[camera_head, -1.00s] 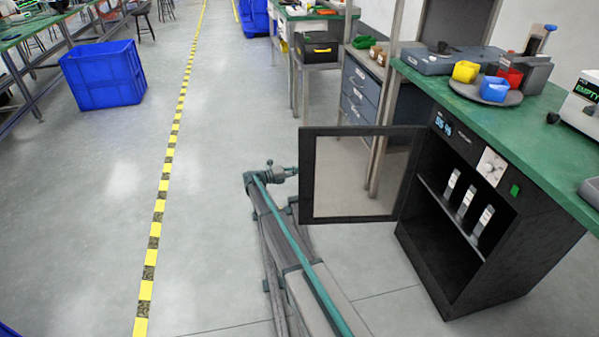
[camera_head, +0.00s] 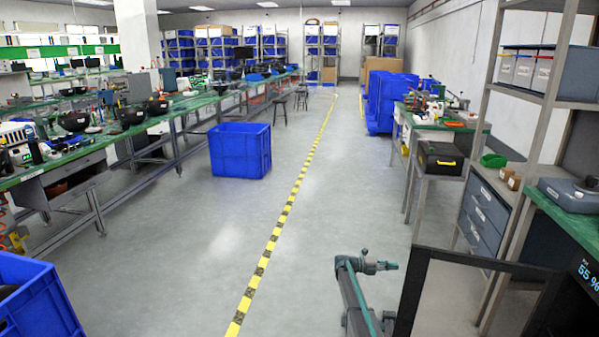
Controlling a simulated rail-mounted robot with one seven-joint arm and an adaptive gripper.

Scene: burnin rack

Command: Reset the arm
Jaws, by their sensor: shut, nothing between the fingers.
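My arm (camera_head: 355,300) rises from the bottom of the head view, grey with a teal stripe. At its far end, my gripper (camera_head: 391,265) points to the right and is small in the picture. It is shut and holds nothing. It appears just left of the open black-framed cabinet door (camera_head: 480,262); I cannot tell the gap between them. The lower arm is cut off by the bottom edge.
The black cabinet (camera_head: 578,290) stands at the right edge under a green bench top (camera_head: 555,222). A drawer unit (camera_head: 487,212) and shelf posts stand behind the door. A blue crate (camera_head: 240,150) stands on the floor left of the yellow-black line (camera_head: 284,215). Open floor lies between.

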